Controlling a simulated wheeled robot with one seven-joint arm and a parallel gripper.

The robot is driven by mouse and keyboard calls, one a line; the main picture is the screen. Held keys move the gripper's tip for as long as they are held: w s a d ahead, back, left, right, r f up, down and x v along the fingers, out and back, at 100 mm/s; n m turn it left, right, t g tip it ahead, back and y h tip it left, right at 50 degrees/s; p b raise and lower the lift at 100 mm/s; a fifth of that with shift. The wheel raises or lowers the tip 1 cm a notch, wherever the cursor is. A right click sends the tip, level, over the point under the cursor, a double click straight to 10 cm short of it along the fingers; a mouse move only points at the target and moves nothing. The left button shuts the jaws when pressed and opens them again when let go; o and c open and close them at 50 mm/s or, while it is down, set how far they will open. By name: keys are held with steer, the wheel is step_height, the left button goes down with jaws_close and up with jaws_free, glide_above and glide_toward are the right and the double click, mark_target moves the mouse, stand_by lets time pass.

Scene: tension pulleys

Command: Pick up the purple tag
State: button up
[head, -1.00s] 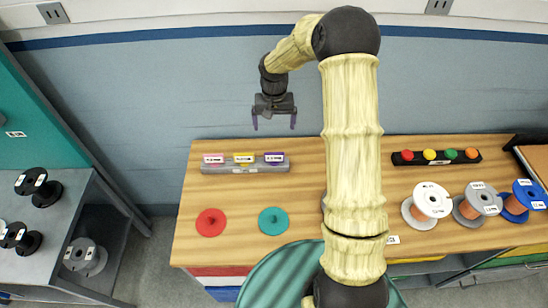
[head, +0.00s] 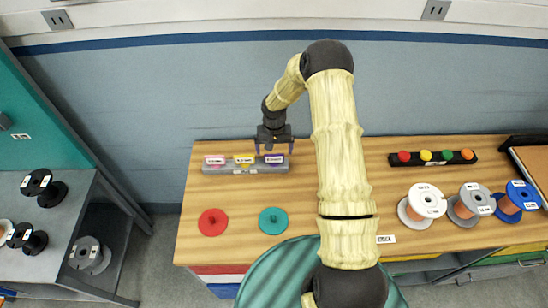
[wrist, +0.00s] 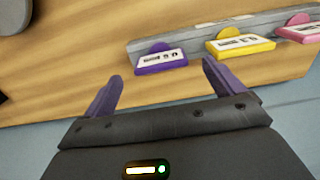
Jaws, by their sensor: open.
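The purple tag (wrist: 160,60) stands in a slot of a grey rack (wrist: 190,32), with a white label on its face. In the head view the purple tag (head: 274,160) is the rightmost of the three tags, partly behind my gripper. My gripper (head: 274,150) is open and empty, just above the rack's right end. In the wrist view its purple fingertips (wrist: 163,72) are spread apart, and the tag lies beyond them, roughly between them. I cannot tell whether they touch it.
A yellow tag (wrist: 240,45) and a pink tag (wrist: 300,28) stand close beside it in the same rack. Red (head: 213,222) and teal (head: 273,221) discs lie in front. The wall (head: 150,120) is close behind. Wire spools (head: 426,202) stand at the right.

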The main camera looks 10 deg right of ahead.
mark_target(274, 162)
steer(key=shift+f, duration=0.15)
steer(key=shift+w+f+p, duration=0.1)
steer(key=shift+f+p, duration=1.2)
steer(key=shift+f, duration=1.3)
steer(key=shift+c, duration=0.2)
steer(key=c, duration=1)
